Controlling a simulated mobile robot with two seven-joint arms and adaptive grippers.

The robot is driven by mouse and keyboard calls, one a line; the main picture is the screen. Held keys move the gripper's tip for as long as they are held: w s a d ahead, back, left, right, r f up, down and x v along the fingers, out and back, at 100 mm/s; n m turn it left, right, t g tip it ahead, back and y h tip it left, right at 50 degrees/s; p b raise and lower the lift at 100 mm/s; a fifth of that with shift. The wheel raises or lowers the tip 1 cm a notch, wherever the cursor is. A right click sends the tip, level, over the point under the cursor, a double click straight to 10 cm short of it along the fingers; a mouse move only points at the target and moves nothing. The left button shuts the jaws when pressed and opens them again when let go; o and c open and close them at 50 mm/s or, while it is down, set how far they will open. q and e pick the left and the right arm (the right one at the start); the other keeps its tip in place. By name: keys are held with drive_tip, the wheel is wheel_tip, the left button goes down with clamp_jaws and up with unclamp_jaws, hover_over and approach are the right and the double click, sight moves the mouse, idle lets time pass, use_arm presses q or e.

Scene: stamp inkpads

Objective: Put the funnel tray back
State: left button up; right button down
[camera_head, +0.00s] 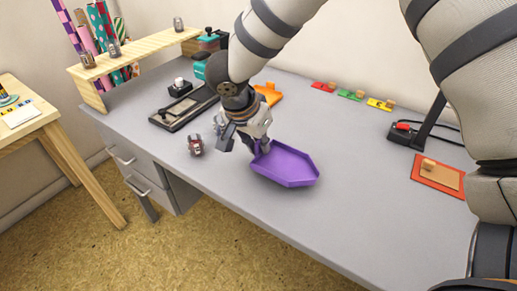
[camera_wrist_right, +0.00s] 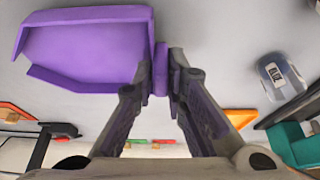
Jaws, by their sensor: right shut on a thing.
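The funnel tray (camera_head: 288,167) is purple, with a raised rim and a pointed end. In the head view it is at the middle of the grey desk, pointed end to the right. My right gripper (camera_head: 262,146) is shut on the tray's left end. In the right wrist view the tray (camera_wrist_right: 85,48) extends to the left, and the two fingers (camera_wrist_right: 161,72) pinch a narrow purple part at its end. I cannot tell whether the tray touches the desk or is slightly above it. My left gripper is not in view.
A small metal-and-red object (camera_head: 195,144) stands left of my right gripper. A dark flat tray (camera_head: 184,107) and an orange piece (camera_head: 269,93) lie behind. Several coloured pads (camera_head: 351,95) line the back. A red-edged board (camera_head: 438,176) lies right. The desk's front middle is clear.

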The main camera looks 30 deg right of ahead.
wheel_tip(320, 180, down, 2)
drive_tip(key=shift+f, duration=0.1)
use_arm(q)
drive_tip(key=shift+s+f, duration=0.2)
use_arm(e)
drive_tip(key=shift+a, duration=0.1)
drive_tip(key=c, duration=1.6)
unclamp_jaws()
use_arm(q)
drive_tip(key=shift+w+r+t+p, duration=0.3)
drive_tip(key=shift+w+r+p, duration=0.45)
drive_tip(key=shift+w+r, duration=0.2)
use_arm(e)
drive_tip(key=v, duration=1.2)
